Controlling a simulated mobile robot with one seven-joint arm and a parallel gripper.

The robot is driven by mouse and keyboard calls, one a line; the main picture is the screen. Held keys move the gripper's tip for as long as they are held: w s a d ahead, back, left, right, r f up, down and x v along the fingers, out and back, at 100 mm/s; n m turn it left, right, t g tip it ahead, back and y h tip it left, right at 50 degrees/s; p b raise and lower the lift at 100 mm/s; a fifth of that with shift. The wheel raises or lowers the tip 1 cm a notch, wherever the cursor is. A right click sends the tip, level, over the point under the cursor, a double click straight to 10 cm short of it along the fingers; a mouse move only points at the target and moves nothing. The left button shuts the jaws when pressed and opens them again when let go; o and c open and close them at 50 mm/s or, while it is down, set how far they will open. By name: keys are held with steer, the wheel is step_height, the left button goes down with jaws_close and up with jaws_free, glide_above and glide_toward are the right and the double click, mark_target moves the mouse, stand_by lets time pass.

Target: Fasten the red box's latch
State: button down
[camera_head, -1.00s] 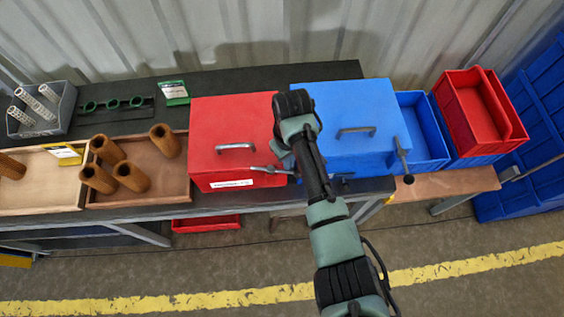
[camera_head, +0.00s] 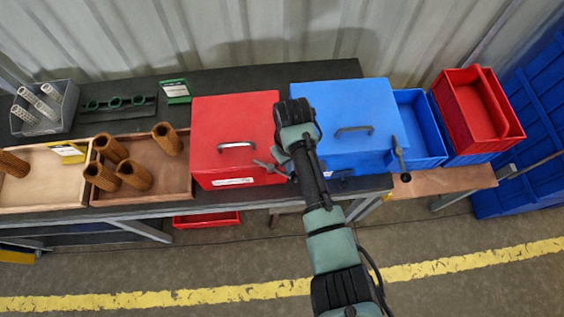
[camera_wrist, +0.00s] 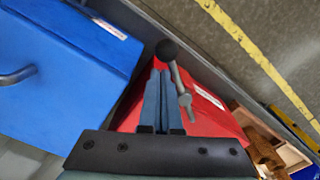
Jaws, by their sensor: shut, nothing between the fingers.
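The red box (camera_head: 225,120) stands shut on the dark bench, with a grey handle (camera_head: 237,146) on its lid. Its latch (camera_head: 268,167) is a grey lever at the front right corner, running sideways and slightly down to the right in the head view. In the wrist view the lever (camera_wrist: 180,82) ends in a black ball (camera_wrist: 167,49). My gripper (camera_wrist: 158,76) is shut and empty, with its fingertips close beside the lever and just below the ball; I cannot tell whether they touch. My arm hides the lever's right end in the head view.
A blue box (camera_head: 350,120) with its own lever (camera_head: 399,155) stands close on the right. Blue and red bins (camera_head: 478,105) are farther right. A wooden tray (camera_head: 140,195) with brown cartridges adjoins the red box's left side. The floor in front is clear.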

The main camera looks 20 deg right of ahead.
steer(key=shift+s+a, duration=0.1)
steer(key=shift+s+a+p, duration=0.3)
steer(key=shift+s+p, duration=0.2)
steer(key=shift+p, duration=0.3)
steer(key=shift+s+a+p, duration=0.45)
steer(key=shift+a+p, duration=0.15)
steer(key=shift+p, duration=0.1)
